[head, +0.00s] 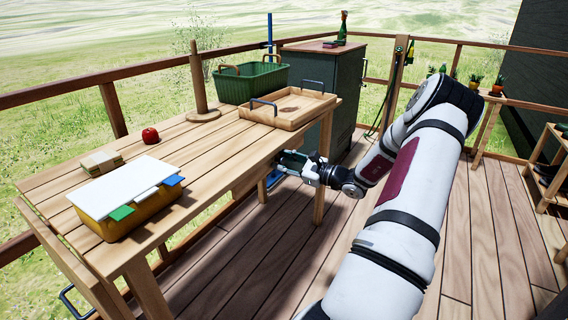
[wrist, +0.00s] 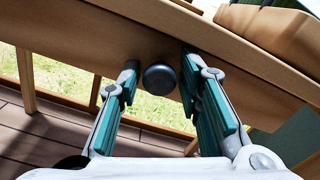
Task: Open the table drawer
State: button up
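The wooden table (head: 165,150) stands at the left in the head view. Its front panel, the drawer front (wrist: 85,35), crosses the top of the wrist view. A round dark knob (wrist: 159,78) sits on the lower part of that panel. My gripper (wrist: 160,88) is open, with one teal-padded finger on each side of the knob and a visible gap to both. In the head view, my gripper (head: 284,166) is at the table's front edge, below the top near the right end. The knob is hidden there.
On the table are a wooden tray (head: 309,106), a green basket (head: 232,85), a red apple (head: 150,135), a wooden stand (head: 199,85) and a yellow box with a white lid (head: 125,185). A dark cabinet (head: 335,70) stands behind. Deck floor (head: 470,230) is clear at right.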

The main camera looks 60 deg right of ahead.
grip_shut()
jog(key=shift+s, duration=0.1)
jog(key=s+d+p, duration=0.1)
jog(key=s+p, duration=0.5)
jog(key=s, duration=1.4)
jog(key=shift+s+d, duration=0.35)
grip_release()
